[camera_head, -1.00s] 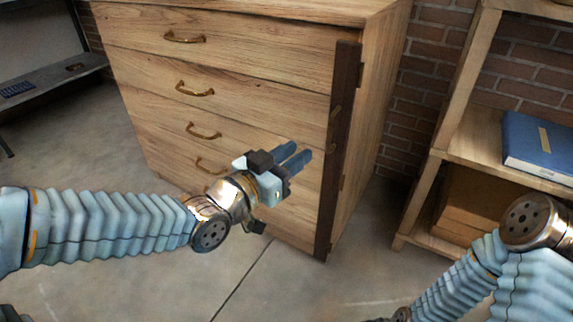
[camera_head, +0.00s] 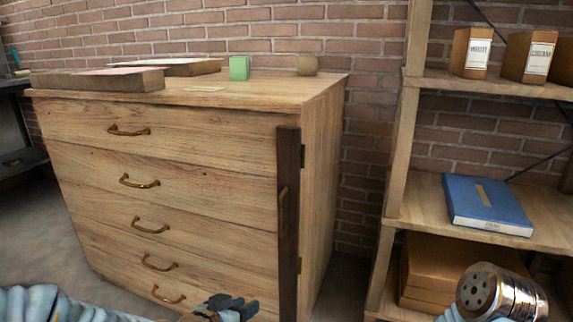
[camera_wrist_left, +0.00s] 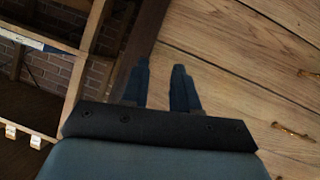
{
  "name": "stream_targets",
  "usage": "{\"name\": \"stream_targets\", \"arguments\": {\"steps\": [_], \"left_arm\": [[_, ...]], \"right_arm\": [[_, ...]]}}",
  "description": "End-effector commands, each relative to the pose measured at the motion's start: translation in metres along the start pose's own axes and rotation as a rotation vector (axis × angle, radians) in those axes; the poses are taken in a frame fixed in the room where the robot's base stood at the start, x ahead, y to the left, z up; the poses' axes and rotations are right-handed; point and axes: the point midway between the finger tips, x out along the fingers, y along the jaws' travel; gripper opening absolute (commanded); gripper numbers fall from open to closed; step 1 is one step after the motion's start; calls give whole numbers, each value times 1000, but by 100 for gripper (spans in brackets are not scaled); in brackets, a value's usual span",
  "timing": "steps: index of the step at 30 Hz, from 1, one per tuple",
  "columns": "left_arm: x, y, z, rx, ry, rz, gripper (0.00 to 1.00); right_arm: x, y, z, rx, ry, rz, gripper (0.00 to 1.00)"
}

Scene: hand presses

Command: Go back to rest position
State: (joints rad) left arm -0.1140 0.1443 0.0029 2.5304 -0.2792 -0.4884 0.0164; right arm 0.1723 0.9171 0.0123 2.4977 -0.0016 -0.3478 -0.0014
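My left gripper (camera_head: 235,304) shows at the bottom edge of the head view, low in front of the wooden drawer cabinet (camera_head: 165,190). In the left wrist view its two blue fingers (camera_wrist_left: 160,90) are apart with nothing between them. The cabinet's drawer fronts fill the right side of that view, with a dark upright strip just beyond the fingers. My right arm (camera_head: 495,295) shows at the lower right of the head view; its gripper is out of frame.
Stacked flat items (camera_head: 100,80), a green block (camera_head: 239,68) and a small brown object (camera_head: 307,65) rest on the cabinet top. A wooden shelf (camera_head: 430,195) at the right holds a blue binder (camera_head: 487,203) and boxes. A brick wall is behind.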

Motion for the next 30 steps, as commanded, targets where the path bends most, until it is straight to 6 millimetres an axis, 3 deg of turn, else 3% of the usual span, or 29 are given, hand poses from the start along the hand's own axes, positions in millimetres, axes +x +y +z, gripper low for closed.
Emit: {"name": "stream_targets", "arguments": {"steps": [1, 6, 12, 16, 18, 27, 30], "left_arm": [[18, -12, 44, -63, -116, -22, 29], [42, -33, 175, -255, -440, -86, 29], [32, -30, 294, -435, -728, -134, 29], [14, -17, 358, -542, -893, -156, 29], [0, -10, 321, -530, -876, -154, 29], [-37, 10, 256, -522, -878, -147, 29], [-44, 15, 243, -520, -879, -145, 29]], "right_arm": [[0, 0, 0, 0, 0, 0, 0], [0, 0, 0, 0, 0, 0, 0], [0, 0, 0, 0, 0, 0, 0], [0, 0, 0, 0, 0, 0, 0], [-32, -13, 0, -1, -2, 0, 0], [-102, -42, 2, -10, -6, -2, 0], [-117, -49, 3, -12, -7, -3, 0]]}}
